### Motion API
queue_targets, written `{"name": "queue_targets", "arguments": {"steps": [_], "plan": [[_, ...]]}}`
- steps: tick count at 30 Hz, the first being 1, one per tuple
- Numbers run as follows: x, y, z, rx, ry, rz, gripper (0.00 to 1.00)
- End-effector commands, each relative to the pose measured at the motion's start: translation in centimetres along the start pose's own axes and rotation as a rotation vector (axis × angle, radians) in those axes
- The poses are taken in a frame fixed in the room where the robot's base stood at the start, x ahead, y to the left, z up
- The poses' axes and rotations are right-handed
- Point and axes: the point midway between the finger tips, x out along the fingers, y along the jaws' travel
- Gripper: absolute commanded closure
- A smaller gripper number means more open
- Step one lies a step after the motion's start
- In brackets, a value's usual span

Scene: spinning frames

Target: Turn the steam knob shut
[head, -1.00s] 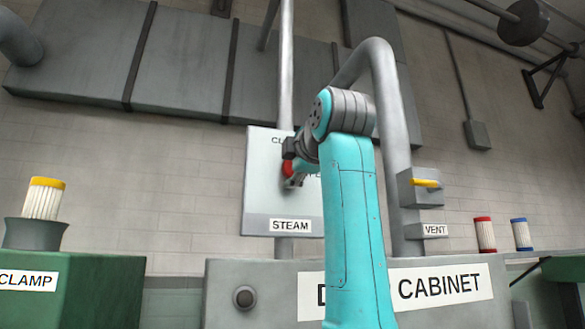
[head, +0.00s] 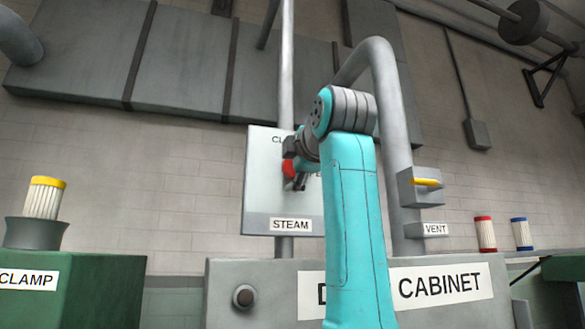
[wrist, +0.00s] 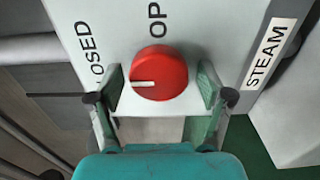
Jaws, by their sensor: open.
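The red steam knob (wrist: 168,62) is on a light panel (wrist: 200,28) and fills the middle of the wrist view. Its white mark lies at the knob's left side, pointing left, near the end of the partly cut-off CLOSED lettering. The OPEN lettering is above the knob. My gripper (wrist: 160,82) is open, with one finger on each side of the knob and a visible gap at both sides. In the head view the knob (head: 288,169) shows as a small red shape, partly hidden by my gripper (head: 299,178). The STEAM label (head: 291,225) is below it.
A grey pipe (head: 286,70) rises behind the panel. A vent box with a yellow handle (head: 425,182) is to the right on a thick pipe. A grey cabinet (head: 225,280) stands below; a green clamp stand (head: 100,295) is at left.

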Motion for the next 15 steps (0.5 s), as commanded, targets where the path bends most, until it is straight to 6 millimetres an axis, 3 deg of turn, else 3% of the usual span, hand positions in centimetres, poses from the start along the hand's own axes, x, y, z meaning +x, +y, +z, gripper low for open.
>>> {"name": "queue_targets", "arguments": {"steps": [5,15], "plan": [[-2.0,0.1,0.0,0.0,0.0,0.003,0.21],[-8.6,0.0,0.0,0.0,0.0,0.003,0.21]]}}
